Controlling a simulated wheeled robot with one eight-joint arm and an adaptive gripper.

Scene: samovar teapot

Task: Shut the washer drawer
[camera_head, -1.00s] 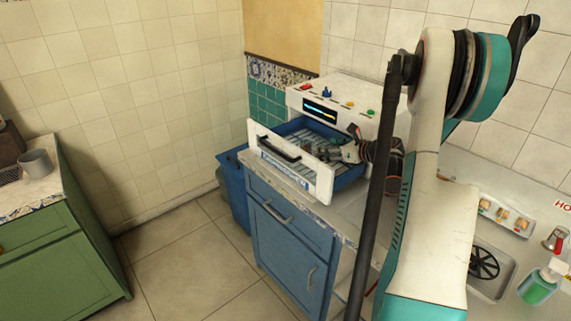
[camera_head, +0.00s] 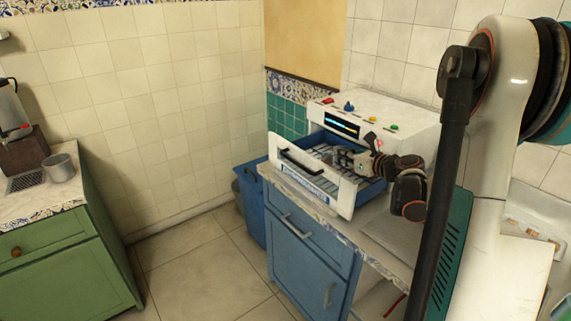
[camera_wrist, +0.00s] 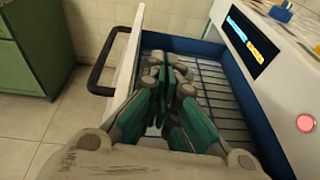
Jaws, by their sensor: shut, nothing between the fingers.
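The washer (camera_head: 395,120) is a white countertop unit with a small display and coloured knobs. Its drawer stands open, with a white front panel (camera_head: 335,192), a black bar handle (camera_head: 301,164) and a blue tray with a wire rack inside. My gripper (camera_head: 335,158) is over the open drawer, behind the front panel. In the wrist view my gripper (camera_wrist: 168,75) is shut and empty, with the rack (camera_wrist: 215,95) beneath it. The front panel (camera_wrist: 130,65) and the handle (camera_wrist: 100,72) lie to its left, and the display (camera_wrist: 250,40) is at the right. Whether the fingers touch the panel is unclear.
The washer stands on a blue cabinet (camera_head: 300,240) with a blue bin (camera_head: 250,205) beside it. A green cabinet (camera_head: 65,265) at the left holds a grey mug (camera_head: 60,168). The tiled floor (camera_head: 200,265) between them is clear.

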